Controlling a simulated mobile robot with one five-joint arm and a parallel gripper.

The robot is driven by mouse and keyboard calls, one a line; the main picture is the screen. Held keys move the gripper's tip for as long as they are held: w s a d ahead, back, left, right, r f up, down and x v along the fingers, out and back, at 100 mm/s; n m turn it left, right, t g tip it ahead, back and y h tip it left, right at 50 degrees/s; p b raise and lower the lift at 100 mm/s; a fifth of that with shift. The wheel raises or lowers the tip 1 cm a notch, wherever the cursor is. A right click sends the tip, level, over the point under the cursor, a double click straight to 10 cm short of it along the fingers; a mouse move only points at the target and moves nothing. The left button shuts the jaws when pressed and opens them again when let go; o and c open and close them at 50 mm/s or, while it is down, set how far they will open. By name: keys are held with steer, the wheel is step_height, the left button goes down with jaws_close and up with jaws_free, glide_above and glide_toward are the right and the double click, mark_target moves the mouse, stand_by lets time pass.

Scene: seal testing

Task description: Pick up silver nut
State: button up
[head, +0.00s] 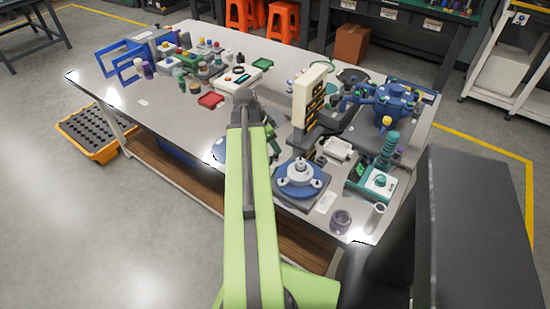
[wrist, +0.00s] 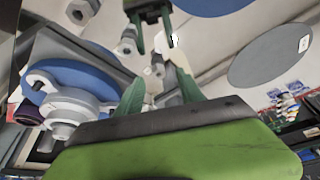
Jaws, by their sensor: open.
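My gripper (wrist: 160,78) shows in the wrist view with its two green fingers spread apart and nothing clearly held between them. Small grey, nut-like pieces lie on the pale table surface beyond the fingertips. One silver nut (wrist: 157,69) appears near the gap between the fingers. A larger grey hex piece (wrist: 127,43) is up and left of it, and another grey piece (wrist: 80,11) is at the top left. I cannot tell which is the task's nut. In the head view my arm hides much of this area, and no nut can be made out.
A blue round fixture with a white three-lobed top (head: 299,175) stands on the workbench (head: 180,115), close left of my gripper in the wrist view. A cream upright device (head: 309,95) and a teal-topped device (head: 378,180) stand nearby. A dark clamp-like piece (wrist: 150,14) is beyond the fingers.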

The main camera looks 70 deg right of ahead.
steer(key=shift+b+x, duration=0.35)
steer(key=shift+x, duration=0.7)
steer(key=shift+r, duration=0.15)
steer(key=shift+c, duration=0.4)
jaws_close()
steer(key=shift+w+r+p, duration=0.1)
steer(key=shift+p, duration=0.2)
